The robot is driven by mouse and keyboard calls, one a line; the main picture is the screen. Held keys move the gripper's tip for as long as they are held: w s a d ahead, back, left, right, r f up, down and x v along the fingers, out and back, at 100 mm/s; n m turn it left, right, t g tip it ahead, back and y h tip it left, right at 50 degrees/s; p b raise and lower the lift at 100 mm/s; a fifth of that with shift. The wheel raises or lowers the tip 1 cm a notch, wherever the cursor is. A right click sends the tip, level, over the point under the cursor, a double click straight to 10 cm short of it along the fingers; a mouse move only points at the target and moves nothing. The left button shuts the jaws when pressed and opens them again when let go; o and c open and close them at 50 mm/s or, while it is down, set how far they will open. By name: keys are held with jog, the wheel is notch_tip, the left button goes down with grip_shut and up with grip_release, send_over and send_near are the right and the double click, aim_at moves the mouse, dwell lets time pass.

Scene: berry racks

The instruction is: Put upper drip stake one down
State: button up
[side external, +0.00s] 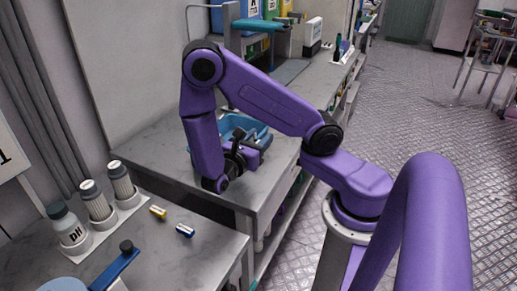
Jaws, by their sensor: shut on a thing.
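My gripper (240,134) is low over the grey bench, at the near side of a blue tray (262,129). Its dark fingers overlap the tray in this view, so I cannot tell whether they are inside it or above it. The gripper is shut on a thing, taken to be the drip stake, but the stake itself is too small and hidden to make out. My wrist and forearm hide part of the tray's left side.
Bottles stand in a white rack (103,229) at left. A yellow piece (158,212) and a blue piece (185,230) lie on the near bench. A blue-handled tool (116,268) is at its front. The bench (160,150) left of the tray is clear.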

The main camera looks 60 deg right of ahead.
jog(key=w+d+r+n+t, duration=0.1)
jog(key=w+n+t, duration=0.15)
jog(key=w, duration=0.45)
jog(key=w+d+r+n+t+y, duration=0.1)
jog(key=w+r+t, duration=0.15)
jog(key=w, duration=0.55)
jog(key=w+d+r+n+t, duration=0.1)
jog(key=w+n+t, duration=0.15)
jog(key=w, duration=0.45)
jog(key=shift+m+t, duration=0.25)
jog(key=shift+m, duration=0.15)
jog(key=shift+w+d+f, duration=0.5)
jog(key=shift+w+f, duration=1.65)
jog(key=shift+f, duration=0.05)
jog(key=shift+w+d+f, duration=0.45)
jog(key=shift+w+f, duration=1.65)
jog(key=shift+f, duration=0.15)
jog(key=shift+w+d+f, duration=0.5)
jog(key=shift+w+f, duration=1.65)
jog(key=shift+f, duration=0.05)
jog(key=shift+f, duration=0.1)
jog(key=o, duration=1)
